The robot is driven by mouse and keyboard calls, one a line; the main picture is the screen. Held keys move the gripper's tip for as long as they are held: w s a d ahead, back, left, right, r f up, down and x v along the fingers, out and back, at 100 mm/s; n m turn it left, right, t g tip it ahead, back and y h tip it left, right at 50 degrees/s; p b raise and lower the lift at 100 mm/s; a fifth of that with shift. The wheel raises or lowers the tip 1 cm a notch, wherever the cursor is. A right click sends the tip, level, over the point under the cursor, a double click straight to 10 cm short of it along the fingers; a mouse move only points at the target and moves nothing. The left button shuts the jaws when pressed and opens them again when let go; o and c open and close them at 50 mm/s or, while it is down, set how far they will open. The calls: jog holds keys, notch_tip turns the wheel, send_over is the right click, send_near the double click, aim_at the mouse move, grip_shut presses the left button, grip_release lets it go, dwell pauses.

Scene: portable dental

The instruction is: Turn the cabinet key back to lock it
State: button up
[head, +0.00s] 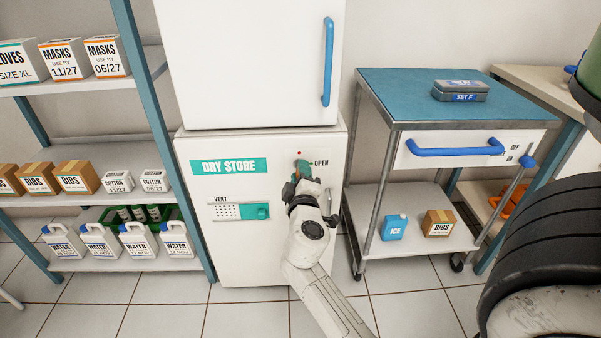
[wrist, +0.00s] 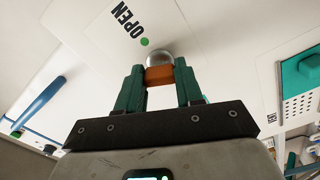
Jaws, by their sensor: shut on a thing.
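The white dry store cabinet (head: 250,262) stands in the middle of the head view, and my gripper (head: 301,172) reaches its front near the "OPEN" label (head: 321,163). In the wrist view, the green fingers of my gripper (wrist: 160,84) are shut on an orange key (wrist: 160,75). The key sits against a round silver lock (wrist: 159,56). A green dot (wrist: 145,42) by the "OPEN" lettering is right beside the lock. A small red mark (head: 299,153) shows above my gripper in the head view. My gripper hides most of the key and lock there.
A vent panel with a teal slider (head: 257,212) is left of my gripper. A blue-topped cart (head: 400,85) stands close on the right, its blue drawer handle (head: 455,149) sticking out. A stocked shelf (head: 90,200) stands on the left. Tiled floor is clear in front.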

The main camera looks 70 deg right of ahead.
jog(key=n+p, duration=0.1)
jog(key=n, duration=0.3)
jog(key=shift+n, duration=0.4)
dwell(0.4)
jog(key=o, duration=1)
jog(key=shift+p, duration=0.3)
jog(key=shift+o, duration=0.2)
jog(key=v, duration=1.1)
jog(key=shift+p, duration=0.3)
jog(key=shift+d+f, duration=0.1)
jog(key=shift+f, duration=0.05)
